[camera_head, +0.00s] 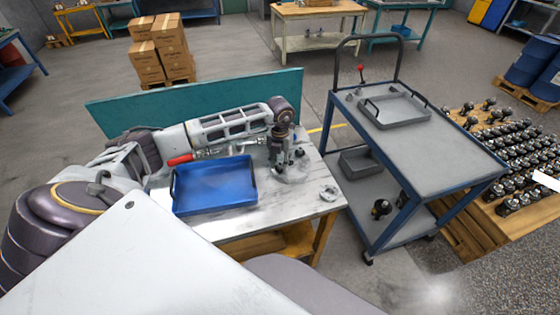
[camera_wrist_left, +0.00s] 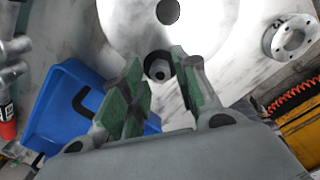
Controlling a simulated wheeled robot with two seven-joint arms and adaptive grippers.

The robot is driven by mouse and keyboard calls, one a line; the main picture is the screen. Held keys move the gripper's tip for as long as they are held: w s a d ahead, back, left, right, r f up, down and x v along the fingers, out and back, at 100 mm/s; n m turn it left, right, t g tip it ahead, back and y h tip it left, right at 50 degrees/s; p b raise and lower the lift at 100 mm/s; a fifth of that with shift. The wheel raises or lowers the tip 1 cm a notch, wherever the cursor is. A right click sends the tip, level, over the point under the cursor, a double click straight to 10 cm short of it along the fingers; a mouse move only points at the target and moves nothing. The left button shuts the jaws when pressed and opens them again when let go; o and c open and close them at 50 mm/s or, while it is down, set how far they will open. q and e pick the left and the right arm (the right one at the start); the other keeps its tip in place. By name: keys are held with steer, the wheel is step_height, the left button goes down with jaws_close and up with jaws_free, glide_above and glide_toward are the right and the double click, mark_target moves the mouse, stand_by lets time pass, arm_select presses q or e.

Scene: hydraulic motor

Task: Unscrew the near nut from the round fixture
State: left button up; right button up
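The round fixture (camera_head: 294,174) lies on the grey-white table, partly hidden by my left gripper; in the left wrist view its pale disc (camera_wrist_left: 215,30) with a centre hole fills the top. My left gripper (camera_head: 281,161) points down over the fixture. In the left wrist view its two green-padded fingers (camera_wrist_left: 158,95) are apart. A dark round nut (camera_wrist_left: 157,67) shows between and beyond the fingertips; whether they touch it I cannot tell. Another small dark piece (camera_head: 300,152) stands at the fixture's far right in the head view. My right gripper is not in view.
A blue tray (camera_head: 214,186) lies left of the fixture, with a red-handled tool (camera_head: 181,160) behind it. A loose metal flange (camera_head: 329,193) lies near the table's right edge. A blue-framed cart (camera_head: 430,140) with a grey tray (camera_head: 400,110) stands to the right.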

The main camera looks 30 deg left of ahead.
arm_select(q)
steer(key=shift+m+b, duration=1.15)
steer(key=shift+m, duration=1.25)
steer(key=shift+m+b, duration=1.1)
steer(key=shift+m, duration=1.6)
steer(key=shift+c, duration=0.3)
jaws_close()
